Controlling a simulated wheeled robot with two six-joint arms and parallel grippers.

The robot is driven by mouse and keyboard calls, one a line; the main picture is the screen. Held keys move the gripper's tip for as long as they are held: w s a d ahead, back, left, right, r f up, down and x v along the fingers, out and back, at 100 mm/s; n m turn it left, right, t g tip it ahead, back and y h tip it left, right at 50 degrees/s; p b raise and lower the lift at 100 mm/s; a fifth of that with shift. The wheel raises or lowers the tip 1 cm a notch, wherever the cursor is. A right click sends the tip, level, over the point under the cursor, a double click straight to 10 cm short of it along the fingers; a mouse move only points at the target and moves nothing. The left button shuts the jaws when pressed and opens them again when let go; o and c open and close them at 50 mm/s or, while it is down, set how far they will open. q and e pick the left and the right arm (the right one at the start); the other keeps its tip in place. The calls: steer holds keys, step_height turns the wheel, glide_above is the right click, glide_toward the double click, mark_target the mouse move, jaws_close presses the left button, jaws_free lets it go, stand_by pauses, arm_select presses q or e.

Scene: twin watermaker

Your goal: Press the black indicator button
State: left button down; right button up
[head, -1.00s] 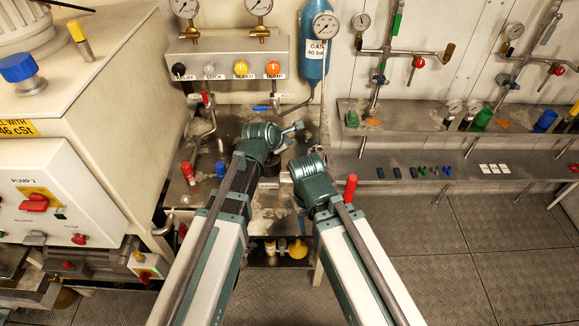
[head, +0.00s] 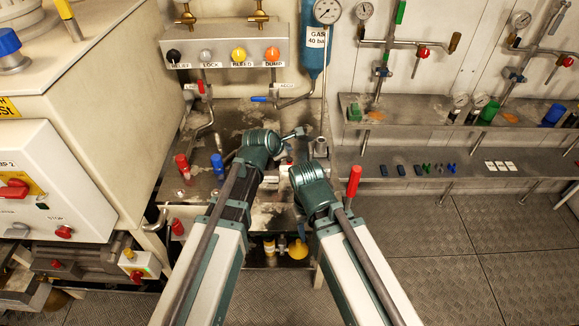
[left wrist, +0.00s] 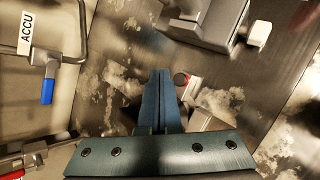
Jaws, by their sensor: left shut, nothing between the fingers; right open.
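A round black button (head: 173,56) is at the left end of the grey panel (head: 225,25) on the back wall, beside grey, yellow and orange ones. Its label is hard to read. My left gripper is shut and empty in the left wrist view (left wrist: 158,100), its teal fingers together over a stained metal surface. In the head view both arms reach over the workbench, well below the panel. My right gripper (head: 310,185) is low at the bench; its fingertips are hidden.
The metal bench (head: 240,115) carries a red-capped fitting (head: 182,162), a blue-capped one (head: 217,162) and pipes. A blue gas bottle (head: 313,45) and gauge (head: 327,11) stand right of the panel. A pump box (head: 75,200) is at left. Shelves (head: 440,160) line the right wall.

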arm_select(q)
steer(key=shift+f+b, duration=0.55)
steer(key=shift+f, duration=0.45)
arm_select(e)
steer(key=shift+f, duration=1)
arm_select(q)
steer(key=shift+f, duration=0.1)
steer(key=shift+f+b, duration=0.3)
steer(key=shift+b, duration=0.1)
arm_select(e)
steer(key=shift+f, duration=0.4)
arm_select(q)
steer(key=shift+f+b, duration=0.4)
steer(key=shift+f, duration=0.05)
arm_select(e)
steer(key=shift+f, duration=0.4)
arm_select(q)
steer(key=shift+r, duration=0.15)
arm_select(e)
steer(key=shift+r, duration=0.1)
arm_select(q)
steer(key=shift+r+p, duration=0.7)
steer(key=shift+p, duration=0.15)
arm_select(e)
steer(key=shift+r, duration=0.75)
arm_select(q)
step_height(320, 180, up, 5)
steer(key=p, duration=0.5)
arm_select(e)
step_height(320, 180, up, 5)
